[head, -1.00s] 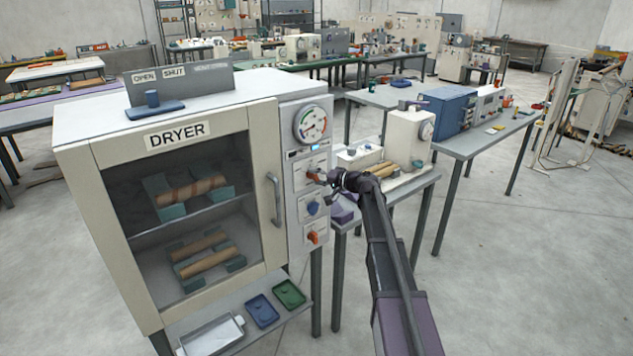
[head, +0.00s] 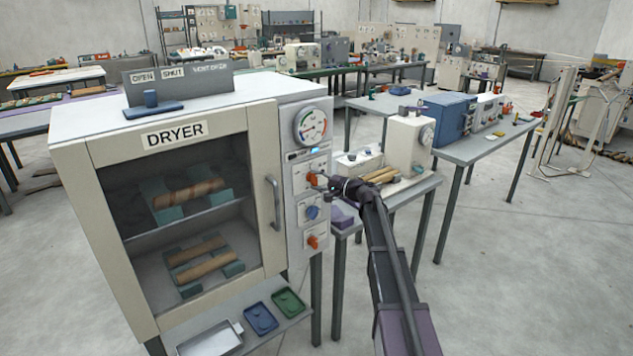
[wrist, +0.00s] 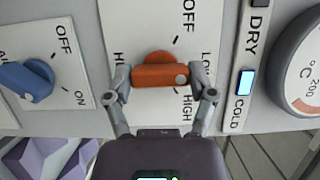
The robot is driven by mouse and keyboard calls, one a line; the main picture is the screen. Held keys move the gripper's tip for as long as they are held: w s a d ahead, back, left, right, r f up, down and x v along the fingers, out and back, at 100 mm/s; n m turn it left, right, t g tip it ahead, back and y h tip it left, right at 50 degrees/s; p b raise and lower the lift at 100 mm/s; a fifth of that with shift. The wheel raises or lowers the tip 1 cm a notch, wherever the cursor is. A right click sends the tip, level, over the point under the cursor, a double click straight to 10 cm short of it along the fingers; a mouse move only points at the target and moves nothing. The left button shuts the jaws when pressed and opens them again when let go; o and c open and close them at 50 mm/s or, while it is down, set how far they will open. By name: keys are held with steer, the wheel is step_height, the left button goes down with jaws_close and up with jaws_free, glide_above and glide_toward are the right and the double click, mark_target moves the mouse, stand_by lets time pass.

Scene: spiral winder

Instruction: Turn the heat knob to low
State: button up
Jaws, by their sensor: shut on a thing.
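The orange heat knob (wrist: 160,75) sits on a white plate (wrist: 150,30) lettered OFF above, LOW at the right, partly hidden, and HIGH below. Its grip bar lies level in the wrist view, with a pale dot at its right end, on the LOW side. My gripper (wrist: 161,79) is shut on this bar, one finger at each end. In the head view the knob (head: 312,178) is the top one on the dryer's control panel (head: 293,215), and my gripper (head: 321,181) reaches it from the right.
A blue OFF/ON knob (wrist: 28,82) is beside the heat plate, and a lower orange knob (head: 313,242) is on the same panel. A round temperature gauge (head: 311,126) is above. A small bench (head: 400,188) with machines stands close right of the dryer (head: 62,150).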

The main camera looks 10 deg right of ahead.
steer(key=o, duration=1.1)
steer(key=shift+c, duration=0.2)
steer(key=v, duration=1.2)
steer(key=shift+a, duration=0.1)
